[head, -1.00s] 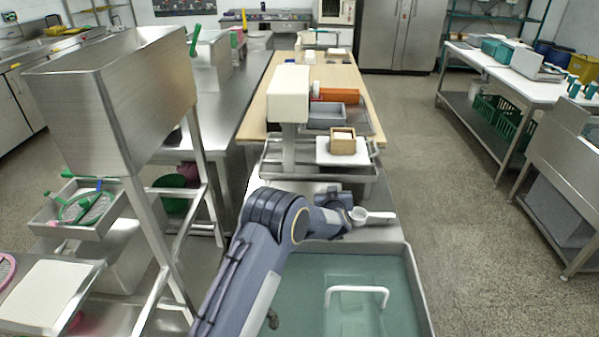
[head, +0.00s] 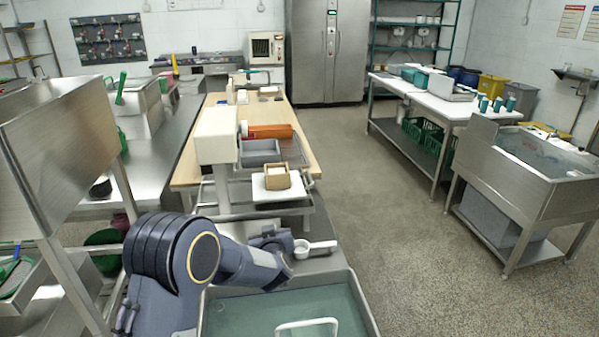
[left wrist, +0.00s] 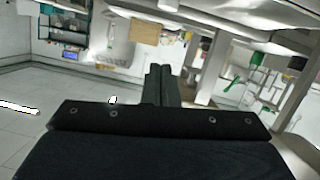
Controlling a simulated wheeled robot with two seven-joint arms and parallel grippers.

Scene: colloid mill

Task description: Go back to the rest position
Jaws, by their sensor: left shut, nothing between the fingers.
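My left arm comes in from the lower left in the head view. My left gripper (head: 280,250) is beyond the bent elbow, above the near edge of the bench. In the left wrist view its two dark fingers (left wrist: 160,75) are pressed together with nothing between them. A white scoop with a handle (head: 316,247) lies close beside the gripper in the head view; it looks apart from the fingers. My right gripper shows in neither view.
A basin of greenish water (head: 345,300) with a white handle (head: 307,326) lies below the arm. A steel hopper stand (head: 60,150) is close on the left. A wooden box (head: 277,178) sits on a white scale ahead. Open floor (head: 400,260) lies to the right.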

